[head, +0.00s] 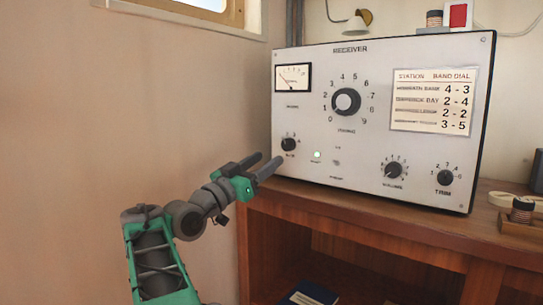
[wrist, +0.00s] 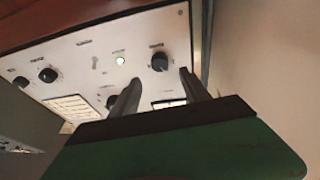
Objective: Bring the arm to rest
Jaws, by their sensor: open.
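My arm reaches up from the bottom left in the head view, and my gripper (head: 263,164) is open and empty. Its two fingers point toward the lower left part of the white receiver (head: 225,0) panel.

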